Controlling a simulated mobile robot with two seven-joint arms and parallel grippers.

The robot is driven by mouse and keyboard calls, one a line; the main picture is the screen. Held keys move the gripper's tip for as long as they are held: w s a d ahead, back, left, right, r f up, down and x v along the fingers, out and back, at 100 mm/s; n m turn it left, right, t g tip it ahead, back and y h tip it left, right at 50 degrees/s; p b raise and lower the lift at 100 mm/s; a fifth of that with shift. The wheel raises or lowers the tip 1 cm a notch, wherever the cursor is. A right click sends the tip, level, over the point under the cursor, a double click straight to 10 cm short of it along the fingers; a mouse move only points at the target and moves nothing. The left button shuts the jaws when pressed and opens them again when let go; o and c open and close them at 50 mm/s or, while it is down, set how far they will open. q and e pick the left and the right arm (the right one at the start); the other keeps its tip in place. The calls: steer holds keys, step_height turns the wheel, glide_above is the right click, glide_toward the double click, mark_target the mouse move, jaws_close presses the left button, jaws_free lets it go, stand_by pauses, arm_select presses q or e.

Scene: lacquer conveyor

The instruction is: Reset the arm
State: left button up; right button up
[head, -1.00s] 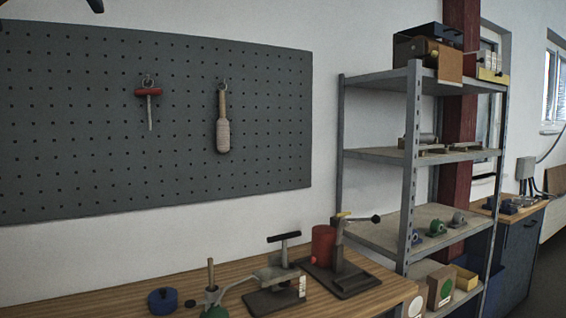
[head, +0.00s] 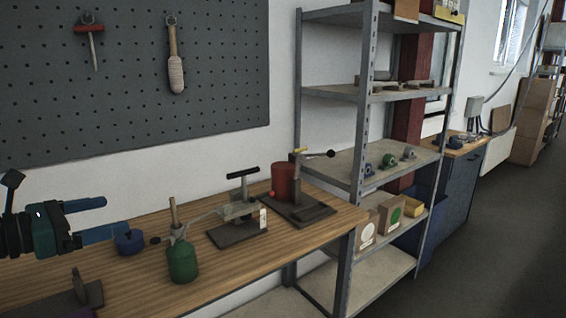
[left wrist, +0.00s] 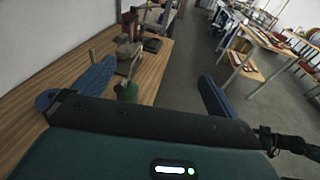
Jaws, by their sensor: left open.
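My left gripper (head: 98,219) comes in from the left edge of the head view, above the wooden workbench (head: 215,284). Its two blue fingers are spread apart with nothing between them. In the left wrist view the open left gripper (left wrist: 155,88) shows one finger at the left over the bench and one at the right over the floor. A round dark blue object (head: 130,242) lies by the lower fingertip in the head view; I cannot tell whether they touch. My right gripper is in neither current view.
A green bottle-like tool (head: 182,262), a black-handled clamp fixture (head: 240,208) and a red cylinder press (head: 286,182) stand on the bench. A grey shelf rack (head: 366,100) stands to the right. A pegboard (head: 130,105) hangs behind. Floor at far right is clear.

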arm_select(q)
steer(key=s+d+f+n+t+y, duration=0.1)
steer(key=s+d+f+n+y, duration=0.15)
steer(key=f+n, duration=0.6)
steer(key=s+d+f+n+t+y, duration=0.1)
steer(key=s+d+f+n, duration=0.15)
steer(key=f+n, duration=0.6)
steer(key=s+d+f+n+t+y, duration=0.1)
steer(key=s+f+n+y, duration=0.15)
steer(key=f+n, duration=0.6)
steer(key=s+d+f+n+g+p, duration=0.1)
steer(key=s+d+f+n+g, duration=0.4)
steer(key=s+d+f+n, duration=0.7)
steer(key=d+n, duration=0.2)
steer(key=n, duration=0.1)
steer(key=shift+s+d+y, duration=0.3)
steer(key=shift+s+d, duration=0.05)
steer(key=shift+s, duration=0.05)
steer(key=shift+n, duration=0.25)
